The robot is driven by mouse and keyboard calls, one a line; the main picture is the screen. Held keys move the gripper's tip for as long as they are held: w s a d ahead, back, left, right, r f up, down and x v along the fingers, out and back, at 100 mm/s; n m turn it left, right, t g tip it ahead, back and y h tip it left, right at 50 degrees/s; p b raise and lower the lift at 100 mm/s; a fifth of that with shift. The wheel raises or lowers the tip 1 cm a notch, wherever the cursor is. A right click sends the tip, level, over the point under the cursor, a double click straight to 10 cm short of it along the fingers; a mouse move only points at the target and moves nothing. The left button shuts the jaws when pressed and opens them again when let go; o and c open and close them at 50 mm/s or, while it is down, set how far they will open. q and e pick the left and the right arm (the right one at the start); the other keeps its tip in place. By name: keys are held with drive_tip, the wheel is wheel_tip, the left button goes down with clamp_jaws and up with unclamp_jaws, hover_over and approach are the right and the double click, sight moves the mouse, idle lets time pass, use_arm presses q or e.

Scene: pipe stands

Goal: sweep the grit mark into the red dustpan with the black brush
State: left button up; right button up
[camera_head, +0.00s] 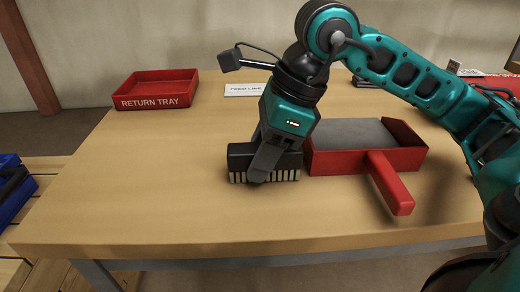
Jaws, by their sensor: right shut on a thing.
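The black brush (239,157) has pale bristles pointing down and sits at or just above the tabletop, left of the dustpan. My right gripper (262,165) is shut on the brush from above. The red dustpan (335,163) has a grey inner floor, and its red handle points toward the front right. The brush's right end is close to the pan's left side; I cannot tell if they touch. I see no grit mark; it may be hidden by the brush, the gripper or the pan. My left gripper is not in view.
A red return tray (157,102) stands at the back left of the wooden table (150,195). A white label (243,89) lies at the back middle. A blue bin (12,205) is off the table's left edge. The table's left and front areas are clear.

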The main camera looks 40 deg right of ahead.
drive_tip(key=shift+r, duration=0.1)
drive_tip(key=shift+r+p, duration=0.75)
drive_tip(key=shift+r, duration=0.1)
